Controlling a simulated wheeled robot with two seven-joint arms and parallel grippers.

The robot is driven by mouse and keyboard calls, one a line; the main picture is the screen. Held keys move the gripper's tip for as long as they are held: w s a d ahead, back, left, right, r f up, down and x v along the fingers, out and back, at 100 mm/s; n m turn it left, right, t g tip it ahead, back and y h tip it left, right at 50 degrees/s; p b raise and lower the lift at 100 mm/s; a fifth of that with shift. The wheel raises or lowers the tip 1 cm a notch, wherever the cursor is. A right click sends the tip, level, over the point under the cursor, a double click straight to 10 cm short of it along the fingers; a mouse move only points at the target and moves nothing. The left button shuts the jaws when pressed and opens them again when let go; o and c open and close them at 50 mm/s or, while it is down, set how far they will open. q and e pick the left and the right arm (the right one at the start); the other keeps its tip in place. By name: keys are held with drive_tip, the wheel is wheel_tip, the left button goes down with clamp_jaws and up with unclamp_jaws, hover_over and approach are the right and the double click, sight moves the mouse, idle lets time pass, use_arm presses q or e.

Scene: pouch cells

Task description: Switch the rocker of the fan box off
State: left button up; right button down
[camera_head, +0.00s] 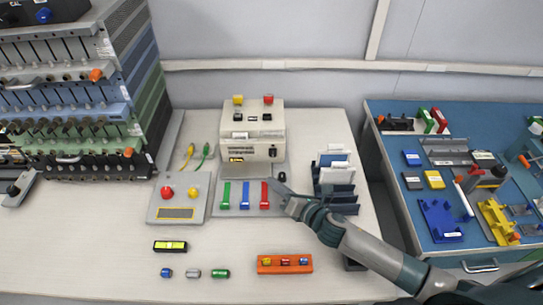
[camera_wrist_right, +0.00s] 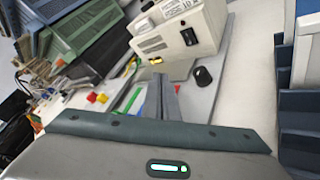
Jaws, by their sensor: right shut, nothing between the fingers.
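A cream box with vent slots (camera_head: 252,131), which looks like the fan box, stands at the back of the white bench. It also shows in the right wrist view (camera_wrist_right: 168,40). A dark rocker-like part sits on the right of its front face (camera_head: 272,152), and it shows larger in the right wrist view (camera_wrist_right: 189,36). Its on or off position cannot be made out. My right gripper (camera_head: 274,187) is shut and empty, in front of the box and beside the red strip; its closed fingers (camera_wrist_right: 161,88) point toward the box. My left gripper is not in view.
A black knob (camera_wrist_right: 203,77) stands in front of the box. Green, blue and red strips (camera_head: 265,195) lie on a grey plate. A rack of dark blue plates (camera_head: 337,187) stands to the right. A button panel (camera_head: 180,198) is left; the front left bench is clear.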

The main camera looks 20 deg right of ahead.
sight(273, 153)
drive_tip(key=shift+w, duration=0.15)
drive_tip(key=shift+w+d+f, duration=0.15)
drive_tip(key=shift+w+d, duration=0.05)
drive_tip(key=shift+w, duration=0.2)
drive_tip(key=w, duration=0.2)
drive_tip(key=w+d+b, duration=0.1)
drive_tip(key=w, duration=0.1)
drive_tip(key=w+f+b, duration=0.1)
drive_tip(key=w, duration=0.1)
drive_tip(key=shift+d, duration=0.35)
drive_tip(key=shift+w+d+b, duration=0.2)
drive_tip(key=shift+w+b, duration=0.1)
drive_tip(key=shift+w, duration=0.4)
drive_tip(key=shift+w, duration=0.1)
idle(1.1)
drive_tip(key=shift+w+d, duration=0.1)
drive_tip(key=shift+w, duration=0.2)
drive_tip(key=shift+w+d, duration=0.1)
drive_tip(key=shift+w, duration=0.2)
idle(0.8)
drive_tip(key=shift+s, duration=0.2)
drive_tip(key=shift+s+a+p, duration=0.2)
drive_tip(key=shift+s+p, duration=0.1)
drive_tip(key=shift+s, duration=0.25)
